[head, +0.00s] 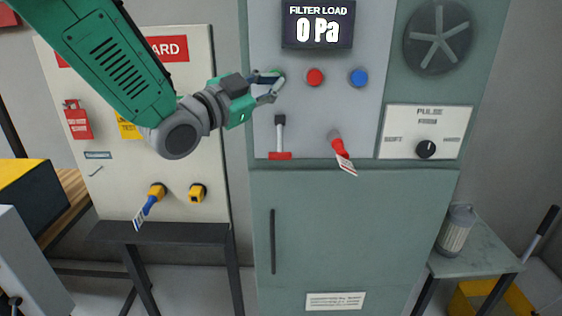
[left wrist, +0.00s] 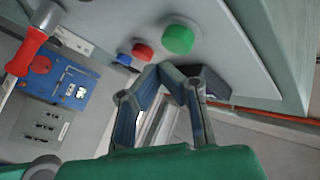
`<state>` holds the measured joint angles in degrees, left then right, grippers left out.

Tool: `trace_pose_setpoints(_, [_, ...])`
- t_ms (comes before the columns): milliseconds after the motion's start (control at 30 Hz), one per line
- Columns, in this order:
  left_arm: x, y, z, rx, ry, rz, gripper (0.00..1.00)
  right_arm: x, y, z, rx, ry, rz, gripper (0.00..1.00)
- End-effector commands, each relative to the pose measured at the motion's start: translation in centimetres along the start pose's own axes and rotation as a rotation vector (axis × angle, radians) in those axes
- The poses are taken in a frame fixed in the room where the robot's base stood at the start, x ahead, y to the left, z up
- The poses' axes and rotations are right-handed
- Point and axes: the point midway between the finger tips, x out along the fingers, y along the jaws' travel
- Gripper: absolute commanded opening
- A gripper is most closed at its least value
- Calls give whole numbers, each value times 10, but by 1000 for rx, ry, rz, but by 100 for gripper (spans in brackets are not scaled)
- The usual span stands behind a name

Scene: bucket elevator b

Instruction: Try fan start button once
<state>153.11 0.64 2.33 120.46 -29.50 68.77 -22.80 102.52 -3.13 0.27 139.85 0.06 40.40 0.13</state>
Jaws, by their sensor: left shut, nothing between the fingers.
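The fan cabinet's upper panel (head: 360,115) carries a row of buttons under a display (head: 318,24) that reads "FILTER LOAD 0 Pa". The green button (left wrist: 178,40) shows clearly in the left wrist view; in the head view it is mostly hidden behind my left gripper. A red button (head: 315,77) and a blue button (head: 358,78) sit to its right. My left gripper (head: 276,86) is shut and empty, its tips close to the green button. In the left wrist view the fingertips lie just below the green button; contact cannot be told. My right gripper is not in view.
A lever with a red base (head: 280,140) and a red handle with a tag (head: 338,146) are below the buttons. A pulse dial (head: 426,149) is at right. A side table (head: 480,250) holds a filter canister (head: 456,230).

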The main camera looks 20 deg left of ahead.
Motion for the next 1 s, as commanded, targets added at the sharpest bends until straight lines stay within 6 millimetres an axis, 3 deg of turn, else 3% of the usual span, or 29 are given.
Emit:
trace_pose_setpoints(533, [-36,27,-26,0,0,1,0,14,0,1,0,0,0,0])
trace_pose_setpoints(1000, [-38,30,-28,12,-2,2,0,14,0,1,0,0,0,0])
